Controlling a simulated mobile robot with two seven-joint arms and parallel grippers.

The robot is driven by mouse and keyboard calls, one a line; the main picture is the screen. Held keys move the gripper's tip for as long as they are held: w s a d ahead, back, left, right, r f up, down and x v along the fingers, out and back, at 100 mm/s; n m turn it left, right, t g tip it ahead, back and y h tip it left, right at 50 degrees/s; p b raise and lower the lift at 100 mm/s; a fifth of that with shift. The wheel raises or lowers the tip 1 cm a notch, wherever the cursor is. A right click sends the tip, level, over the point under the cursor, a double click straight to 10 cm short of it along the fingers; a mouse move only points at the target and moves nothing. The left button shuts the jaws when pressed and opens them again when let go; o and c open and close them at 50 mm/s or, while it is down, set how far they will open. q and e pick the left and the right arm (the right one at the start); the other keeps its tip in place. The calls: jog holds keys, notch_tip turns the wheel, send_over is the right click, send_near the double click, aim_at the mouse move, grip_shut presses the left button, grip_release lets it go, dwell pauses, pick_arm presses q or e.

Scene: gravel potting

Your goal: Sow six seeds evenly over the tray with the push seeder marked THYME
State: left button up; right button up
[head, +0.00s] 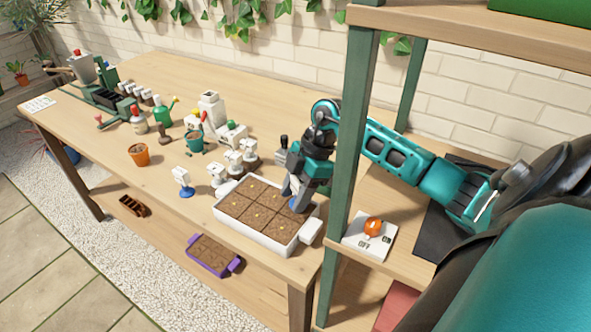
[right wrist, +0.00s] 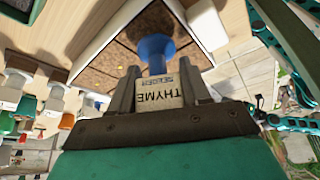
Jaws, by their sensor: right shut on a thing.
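My right gripper (head: 297,192) is shut on the push seeder marked THYME (right wrist: 158,94). Its label reads upside down in the right wrist view, between the two fingers. Its blue foot (head: 297,205) is over the right part of the tray; it also shows in the right wrist view (right wrist: 155,48). I cannot tell whether the foot touches the soil. The white tray (head: 246,233) holds brown soil divided into cells. Small yellow specks, apparently seeds, show on several cells. The soil under the gripper is hidden. My left gripper is not in view.
A similar white tool with a blue foot (head: 182,181) stands left of the tray. Several white-topped tools with other feet stand behind it. A shelf post (head: 349,150) rises close to my right arm. A switch box with an orange knob (head: 373,227) sits at the right.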

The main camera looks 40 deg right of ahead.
jog(key=shift+f, duration=0.6)
dwell(0.5)
jog(key=shift+s+f, duration=0.1)
jog(key=shift+f, duration=0.05)
dwell(1.2)
jog(key=shift+r, duration=1.6)
